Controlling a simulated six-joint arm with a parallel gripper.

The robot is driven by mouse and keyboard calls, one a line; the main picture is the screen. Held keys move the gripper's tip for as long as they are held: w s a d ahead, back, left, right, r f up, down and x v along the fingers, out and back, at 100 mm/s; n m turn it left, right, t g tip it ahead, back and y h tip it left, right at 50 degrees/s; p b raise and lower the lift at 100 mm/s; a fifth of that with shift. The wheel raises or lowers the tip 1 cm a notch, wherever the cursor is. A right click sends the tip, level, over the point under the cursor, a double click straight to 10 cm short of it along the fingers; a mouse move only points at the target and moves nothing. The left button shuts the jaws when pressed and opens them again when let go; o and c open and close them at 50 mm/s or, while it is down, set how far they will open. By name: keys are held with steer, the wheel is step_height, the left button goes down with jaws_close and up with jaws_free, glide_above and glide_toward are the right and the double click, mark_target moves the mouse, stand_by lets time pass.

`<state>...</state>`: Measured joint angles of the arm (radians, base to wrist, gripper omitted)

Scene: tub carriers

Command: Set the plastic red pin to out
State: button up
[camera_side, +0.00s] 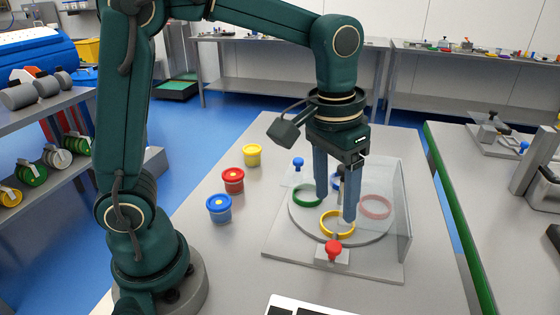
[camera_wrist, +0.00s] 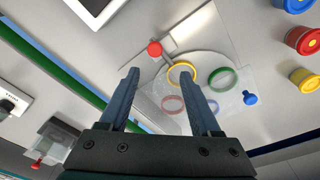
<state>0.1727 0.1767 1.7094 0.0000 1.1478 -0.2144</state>
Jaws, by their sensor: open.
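The red pin (camera_side: 333,249) has a round knob and sits on a small grey block at the front edge of the carrier's plate (camera_side: 290,252). It also shows in the wrist view (camera_wrist: 154,48), just beyond the fingertips. I cannot tell whether it is in or out. The round grey disc (camera_side: 313,227) holds a yellow ring (camera_side: 337,224), a green ring (camera_side: 307,195), a red ring (camera_side: 376,207) and a partly hidden blue ring (camera_wrist: 207,120). My gripper (camera_side: 336,208) is open and empty above the disc, pointing down, behind the red pin.
A blue pin (camera_side: 298,163) stands at the plate's back left. A clear panel (camera_side: 402,210) rises along the plate's right side. Yellow (camera_side: 252,155), red (camera_side: 233,181) and blue (camera_side: 219,208) tubs stand left. A flat white-edged object (camera_side: 285,303) lies at the front.

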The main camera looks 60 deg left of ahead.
mark_target(334, 245)
steer(key=f, duration=0.1)
steer(key=d+f+g, duration=0.1)
steer(key=f, duration=0.1)
steer(key=shift+w+d+f, duration=0.1)
steer(key=shift+w+f, duration=0.05)
steer(key=shift+f, duration=2.65)
jaws_close()
